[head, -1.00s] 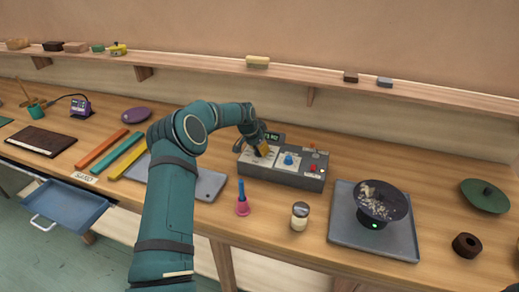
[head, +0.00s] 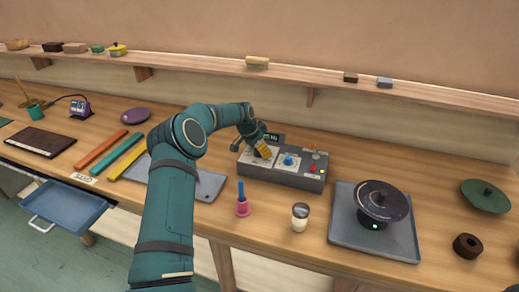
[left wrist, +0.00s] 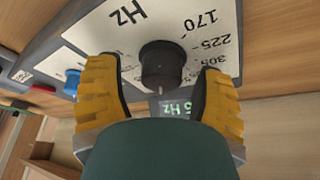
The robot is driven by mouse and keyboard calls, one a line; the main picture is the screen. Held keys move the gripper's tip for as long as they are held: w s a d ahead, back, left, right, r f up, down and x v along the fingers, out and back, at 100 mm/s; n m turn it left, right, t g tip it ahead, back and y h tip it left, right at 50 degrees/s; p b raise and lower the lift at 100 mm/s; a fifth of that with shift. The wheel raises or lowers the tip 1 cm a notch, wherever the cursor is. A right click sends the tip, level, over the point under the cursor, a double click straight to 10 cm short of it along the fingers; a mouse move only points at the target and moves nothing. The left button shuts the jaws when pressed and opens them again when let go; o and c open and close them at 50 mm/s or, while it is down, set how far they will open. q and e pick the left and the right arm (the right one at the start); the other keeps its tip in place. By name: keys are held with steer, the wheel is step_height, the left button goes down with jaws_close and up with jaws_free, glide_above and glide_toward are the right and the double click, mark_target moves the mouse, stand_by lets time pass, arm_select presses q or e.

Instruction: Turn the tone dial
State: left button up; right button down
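The tone dial (left wrist: 162,65) is a black round knob on a white plate (left wrist: 120,40) marked Hz, with numbers such as 170 and 225 around it. The plate is on the grey control box (head: 285,175), which also has a blue knob (head: 289,160). My left gripper (head: 264,150) is over the box's left part. In the left wrist view its yellow fingers (left wrist: 160,78) stand on either side of the dial, open, with visible gaps to it. In the head view the gripper hides the dial. My right gripper is not in view.
A small green-lit display (head: 272,137) is at the box's back. A pink-and-blue item (head: 242,205) and a small jar (head: 300,216) stand in front of the box.

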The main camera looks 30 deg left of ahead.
arm_select(q)
steer(key=shift+r, duration=0.1)
steer(key=v, duration=1.2)
stand_by(0.5)
steer(key=shift+s, duration=0.1)
stand_by(0.8)
